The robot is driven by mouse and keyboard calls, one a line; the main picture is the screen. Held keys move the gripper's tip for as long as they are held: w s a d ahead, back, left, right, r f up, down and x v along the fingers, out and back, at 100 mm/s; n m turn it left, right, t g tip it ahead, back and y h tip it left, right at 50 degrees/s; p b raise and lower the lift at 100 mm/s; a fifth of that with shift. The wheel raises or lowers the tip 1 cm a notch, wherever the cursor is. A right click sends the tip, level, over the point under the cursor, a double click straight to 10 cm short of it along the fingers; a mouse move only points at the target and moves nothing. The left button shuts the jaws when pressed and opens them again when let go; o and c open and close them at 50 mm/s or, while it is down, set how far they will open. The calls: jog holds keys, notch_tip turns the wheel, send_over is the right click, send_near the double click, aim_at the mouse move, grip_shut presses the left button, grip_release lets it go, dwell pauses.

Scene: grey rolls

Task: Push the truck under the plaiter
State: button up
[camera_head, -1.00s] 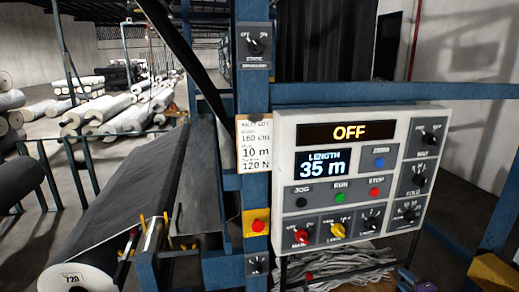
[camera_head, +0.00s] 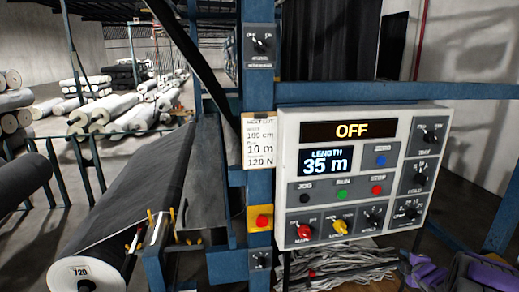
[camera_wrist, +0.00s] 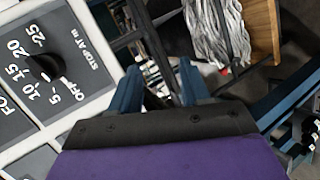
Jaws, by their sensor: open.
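My gripper (camera_wrist: 158,88) is open and empty in the wrist view, with its blue fingers spread beside the control panel. Its purple and dark body shows at the lower right of the head view, right of the panel. A heap of grey strips (camera_head: 335,264) lies low behind and below the panel; it also shows in the wrist view (camera_wrist: 216,32). A brown wooden board (camera_wrist: 264,28) stands beside the heap. This may be part of the truck, but I cannot tell. No plaiter can be clearly made out.
The control panel (camera_head: 288,190) reads OFF and LENGTH 35 m, with knobs and buttons. Blue posts and rails (camera_head: 259,180) frame it. A dark fabric roll (camera_head: 86,271) is at lower left. Several rolls lie on the floor behind.

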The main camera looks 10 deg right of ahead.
jog(key=s+a+r+m+g+h, duration=0.1)
jog(key=s+a+r+m+g, duration=0.3)
jog(key=a, duration=0.4)
jog(key=s+a+r+m+g+h, duration=0.1)
jog(key=s+a+r+m+g, duration=0.1)
jog(key=s+a+r+m, duration=0.35)
jog(key=s+a+r+m+g+y, duration=0.1)
jog(key=s+a+g, duration=0.3)
jog(key=s+a, duration=1)
jog(key=s+a+r+m+g+y, duration=0.1)
jog(key=s+a+m+g+y, duration=0.2)
jog(key=s+a, duration=1.2)
jog(key=s+g, duration=0.1)
jog(key=s, duration=0.5)
jog(key=shift+m+y, duration=0.3)
jog(key=shift+m, duration=0.05)
